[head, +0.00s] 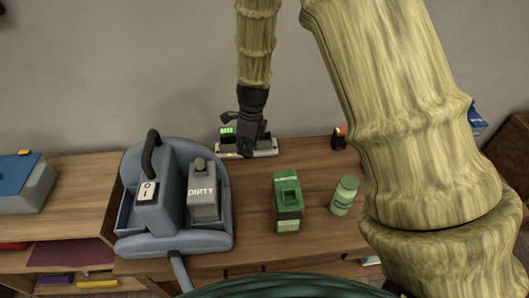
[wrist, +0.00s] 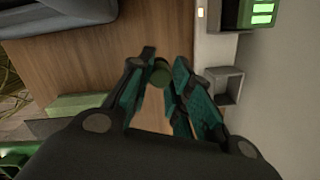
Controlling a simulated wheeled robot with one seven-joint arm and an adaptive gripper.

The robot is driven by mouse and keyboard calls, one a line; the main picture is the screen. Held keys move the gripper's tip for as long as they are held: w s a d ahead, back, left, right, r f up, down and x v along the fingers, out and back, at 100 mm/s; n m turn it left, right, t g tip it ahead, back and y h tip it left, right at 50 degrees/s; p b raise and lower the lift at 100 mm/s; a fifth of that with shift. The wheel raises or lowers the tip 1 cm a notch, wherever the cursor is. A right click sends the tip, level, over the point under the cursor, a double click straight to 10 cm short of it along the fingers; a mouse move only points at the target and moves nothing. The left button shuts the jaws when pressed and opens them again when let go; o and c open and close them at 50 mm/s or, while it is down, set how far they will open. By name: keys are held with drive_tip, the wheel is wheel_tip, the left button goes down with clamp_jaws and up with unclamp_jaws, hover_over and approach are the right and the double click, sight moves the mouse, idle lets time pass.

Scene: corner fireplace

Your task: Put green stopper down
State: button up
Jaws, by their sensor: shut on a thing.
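The green stopper (wrist: 160,72) shows in the wrist view as a small dark green round end between my fingertips. My gripper (wrist: 162,84) is shut on it, above or near the brown wooden top; the exact height is hard to tell. In the head view my gripper (head: 250,150) points down at the back of the wooden top, in front of a pale base strip. The stopper cannot be made out there.
The pale strip carries a lit green display (head: 227,131); the wrist view shows a grey square holder (wrist: 226,86) beside it. A green box (head: 287,222) and a pale green bottle (head: 344,197) stand right of a blue-grey caddy (head: 218,237). Bare wood (head: 250,190) lies between.

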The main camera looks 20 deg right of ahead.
drive_tip(key=shift+f+p, duration=0.85)
drive_tip(key=shift+f, duration=3.6)
drive_tip(key=shift+f, duration=0.15)
drive_tip(key=o, duration=0.8)
drive_tip(key=shift+c, duration=0.2)
drive_tip(key=shift+r, duration=0.2)
wheel_tip(320, 180, up, 12)
drive_tip(key=d+b, duration=0.1)
drive_tip(key=b, duration=0.1)
drive_tip(key=shift+s+b, duration=0.3)
drive_tip(key=shift+s, duration=0.1)
drive_tip(key=shift+d+f, duration=0.1)
